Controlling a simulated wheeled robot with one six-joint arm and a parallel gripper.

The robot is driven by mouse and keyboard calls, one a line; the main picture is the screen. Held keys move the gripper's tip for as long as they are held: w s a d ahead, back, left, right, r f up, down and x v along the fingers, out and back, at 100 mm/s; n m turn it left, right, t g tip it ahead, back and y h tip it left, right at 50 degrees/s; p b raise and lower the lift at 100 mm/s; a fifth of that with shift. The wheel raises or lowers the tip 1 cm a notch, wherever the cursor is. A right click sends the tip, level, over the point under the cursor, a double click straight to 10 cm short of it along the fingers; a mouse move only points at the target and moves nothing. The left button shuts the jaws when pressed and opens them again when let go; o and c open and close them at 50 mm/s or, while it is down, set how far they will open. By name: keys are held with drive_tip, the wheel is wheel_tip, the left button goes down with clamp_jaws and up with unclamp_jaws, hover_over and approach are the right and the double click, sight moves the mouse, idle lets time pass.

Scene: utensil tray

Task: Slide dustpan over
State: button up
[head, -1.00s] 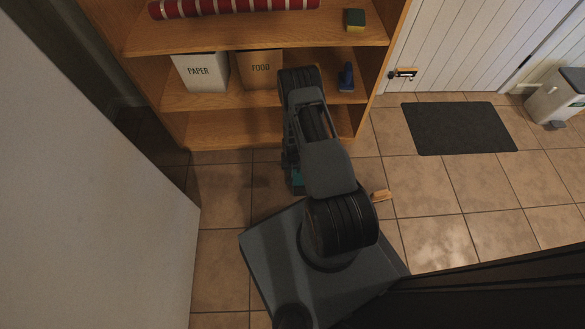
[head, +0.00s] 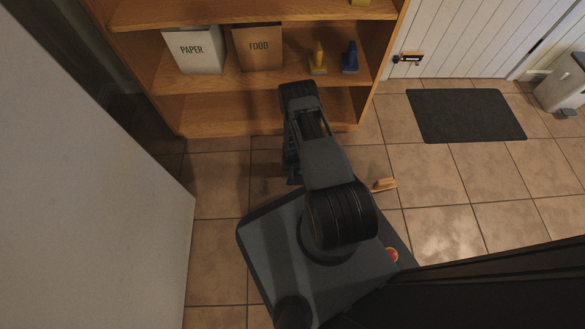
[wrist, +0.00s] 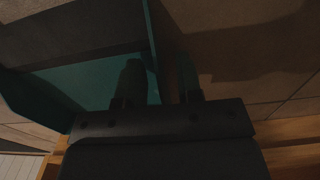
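The teal dustpan (wrist: 90,82) fills the left of the wrist view, with a dark strip across its upper part. Its upright side wall runs down between the two fingers of my gripper (wrist: 159,80). One finger is on the inner side of that wall and the other on the outer side. The fingers stand apart, with a visible gap between the wall and the right finger. In the head view my arm hides the gripper and the dustpan, low near the floor in front of the shelf.
A wooden shelf (head: 215,103) with a paper box (head: 193,50), a food box (head: 258,47), a yellow bottle (head: 318,58) and a blue item (head: 350,57) stands ahead. A small wooden-coloured object (head: 383,184) lies on the floor right of my arm. A dark mat (head: 465,115) lies farther right.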

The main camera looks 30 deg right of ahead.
drive_tip(key=shift+f, duration=0.1)
drive_tip(key=shift+c, duration=0.3)
clamp_jaws()
